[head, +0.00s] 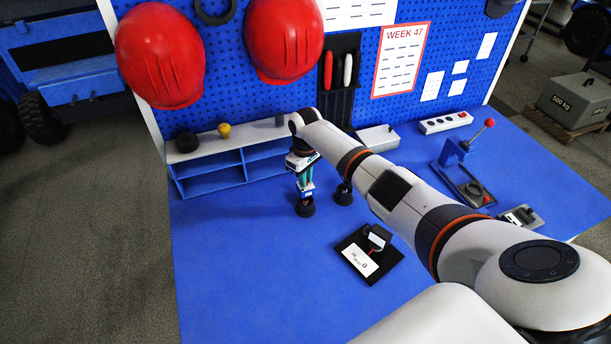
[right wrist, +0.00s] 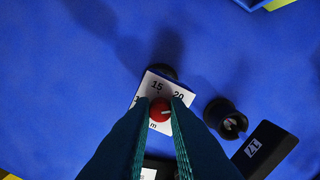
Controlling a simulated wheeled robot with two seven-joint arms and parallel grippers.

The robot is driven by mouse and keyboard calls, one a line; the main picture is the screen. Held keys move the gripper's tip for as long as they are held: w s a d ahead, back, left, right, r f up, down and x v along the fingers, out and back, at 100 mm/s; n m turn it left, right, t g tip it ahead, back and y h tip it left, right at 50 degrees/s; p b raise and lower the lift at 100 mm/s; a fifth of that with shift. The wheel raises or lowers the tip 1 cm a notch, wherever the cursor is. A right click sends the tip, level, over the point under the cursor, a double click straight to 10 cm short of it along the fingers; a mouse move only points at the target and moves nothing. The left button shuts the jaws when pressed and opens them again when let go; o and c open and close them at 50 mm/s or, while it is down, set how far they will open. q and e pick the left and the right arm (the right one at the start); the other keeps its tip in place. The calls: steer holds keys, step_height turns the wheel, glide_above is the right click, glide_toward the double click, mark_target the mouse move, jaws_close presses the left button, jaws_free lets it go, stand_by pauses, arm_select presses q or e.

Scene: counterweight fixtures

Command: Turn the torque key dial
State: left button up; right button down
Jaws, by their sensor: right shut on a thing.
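The torque key dial is a white plate (right wrist: 158,88) with the numbers 15 and 20 in the right wrist view. The fingers hide the sides of the plate. In the head view my right gripper (head: 305,187) points down over the mat, in front of the shelf. The knob is too small to make out there. My left gripper is not in view.
A black cylinder (right wrist: 227,118) stands close to the right of the dial. In the head view, a black plate with a white card (head: 360,260) lies nearer. A blue shelf (head: 215,170) and pegboard with red helmets stand behind. The mat's front left is clear.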

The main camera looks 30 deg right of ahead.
steer(key=n, duration=0.4)
steer(key=shift+n, duration=0.4)
steer(key=n, duration=0.3)
steer(key=shift+n, duration=0.3)
steer(key=n+b, duration=0.1)
steer(key=n, duration=0.3)
steer(key=shift+n, duration=2.1)
steer(key=c, duration=1.4)
jaws_free()
